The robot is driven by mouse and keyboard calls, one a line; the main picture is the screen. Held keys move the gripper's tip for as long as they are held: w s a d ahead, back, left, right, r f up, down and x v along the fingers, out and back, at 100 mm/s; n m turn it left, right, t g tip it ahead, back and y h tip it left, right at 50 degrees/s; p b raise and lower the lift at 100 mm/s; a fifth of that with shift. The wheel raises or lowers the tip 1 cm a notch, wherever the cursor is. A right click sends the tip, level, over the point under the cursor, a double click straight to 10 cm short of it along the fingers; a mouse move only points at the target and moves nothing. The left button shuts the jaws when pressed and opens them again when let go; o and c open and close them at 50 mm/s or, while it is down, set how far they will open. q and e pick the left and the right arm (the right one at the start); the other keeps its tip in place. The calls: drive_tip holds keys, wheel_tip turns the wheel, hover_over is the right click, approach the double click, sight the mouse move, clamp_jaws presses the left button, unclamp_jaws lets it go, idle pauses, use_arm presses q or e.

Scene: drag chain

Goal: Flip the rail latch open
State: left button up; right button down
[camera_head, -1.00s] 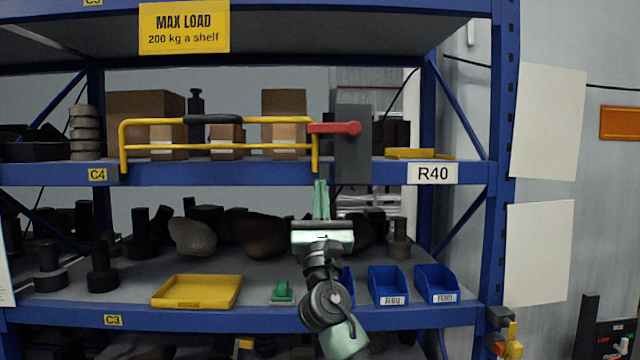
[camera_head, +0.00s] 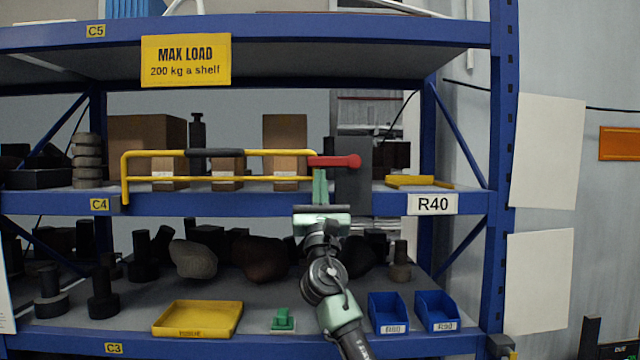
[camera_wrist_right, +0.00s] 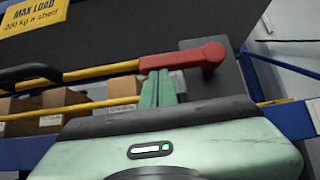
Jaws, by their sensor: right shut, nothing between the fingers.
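The red latch (camera_head: 335,161) lies level at the right end of the yellow rail (camera_head: 240,153), its pivot end on a dark grey plate (camera_head: 354,172). The rail has a black grip and stands across the front of the middle shelf. My right gripper (camera_head: 319,172) is shut and empty, fingers pointing up, just under the latch's left part. In the right wrist view the fingertips (camera_wrist_right: 158,75) reach the underside of the red latch (camera_wrist_right: 190,57); whether they touch cannot be told. My left gripper is not in view.
Cardboard boxes (camera_head: 285,140) stand behind the rail. A yellow tray (camera_head: 416,182) lies right of the grey plate. The lower shelf holds blue bins (camera_head: 388,312), a yellow tray (camera_head: 198,318) and dark parts. The blue shelf beam (camera_head: 250,203) runs below the rail.

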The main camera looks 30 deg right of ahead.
drive_tip(key=shift+a+r+m+g+h+b, duration=0.25)
drive_tip(key=shift+m+h+b, duration=0.2)
drive_tip(key=shift+m, duration=0.45)
